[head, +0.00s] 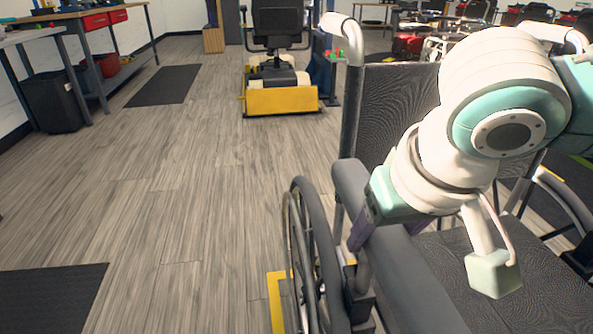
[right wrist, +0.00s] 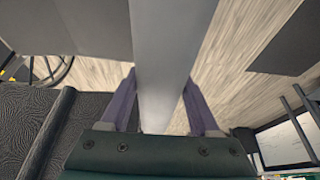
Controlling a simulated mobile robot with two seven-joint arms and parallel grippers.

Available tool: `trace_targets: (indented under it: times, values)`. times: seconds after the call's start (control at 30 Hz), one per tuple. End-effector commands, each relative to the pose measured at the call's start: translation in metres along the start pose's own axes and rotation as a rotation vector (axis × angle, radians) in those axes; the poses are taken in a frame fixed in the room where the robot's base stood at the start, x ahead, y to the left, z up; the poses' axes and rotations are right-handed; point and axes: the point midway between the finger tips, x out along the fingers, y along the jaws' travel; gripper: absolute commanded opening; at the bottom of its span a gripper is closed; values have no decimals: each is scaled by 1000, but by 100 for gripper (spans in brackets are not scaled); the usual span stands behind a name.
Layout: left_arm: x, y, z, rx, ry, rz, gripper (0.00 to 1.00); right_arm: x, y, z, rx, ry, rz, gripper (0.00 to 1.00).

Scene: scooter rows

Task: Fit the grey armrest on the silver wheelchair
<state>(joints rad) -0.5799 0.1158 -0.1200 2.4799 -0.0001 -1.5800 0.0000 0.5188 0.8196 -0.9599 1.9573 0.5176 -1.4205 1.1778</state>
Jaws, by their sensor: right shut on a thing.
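The silver wheelchair (head: 397,115) stands at the right of the head view, with a dark patterned backrest and seat and a large wheel on its left side. The grey armrest (head: 415,285) is a long padded bar over that side, between wheel and seat. My right gripper (head: 362,228) is shut on it; in the right wrist view the armrest (right wrist: 172,50) runs between the two purple fingers (right wrist: 160,100). A dark upright post with a yellow mark shows below the armrest; whether the two touch is hidden. My left gripper is not in view.
A yellow-fronted scooter (head: 282,100) stands further back. A workbench (head: 75,14) with red drawers and a black bin (head: 55,101) line the left. Dark mats (head: 50,300) lie on the wood floor, which is otherwise clear at left. Yellow floor marking (head: 276,300) borders the wheelchair.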

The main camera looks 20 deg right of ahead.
Motion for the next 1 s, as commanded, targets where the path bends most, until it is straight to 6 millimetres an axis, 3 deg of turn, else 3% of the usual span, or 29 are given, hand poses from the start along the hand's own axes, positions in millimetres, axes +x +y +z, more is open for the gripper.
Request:
trace_targets:
  times: [0.13,0.17,0.47,0.77,1.0]
  values:
    - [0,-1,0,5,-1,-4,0,-1,0,-1,0,3,-1,0]
    - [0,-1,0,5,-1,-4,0,-1,0,-1,0,3,-1,63]
    - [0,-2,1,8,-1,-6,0,0,0,0,0,1,-1,97]
    - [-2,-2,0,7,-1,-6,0,-4,0,0,-1,-1,-1,97]
    - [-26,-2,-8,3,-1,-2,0,-47,-1,-2,-1,0,-3,97]
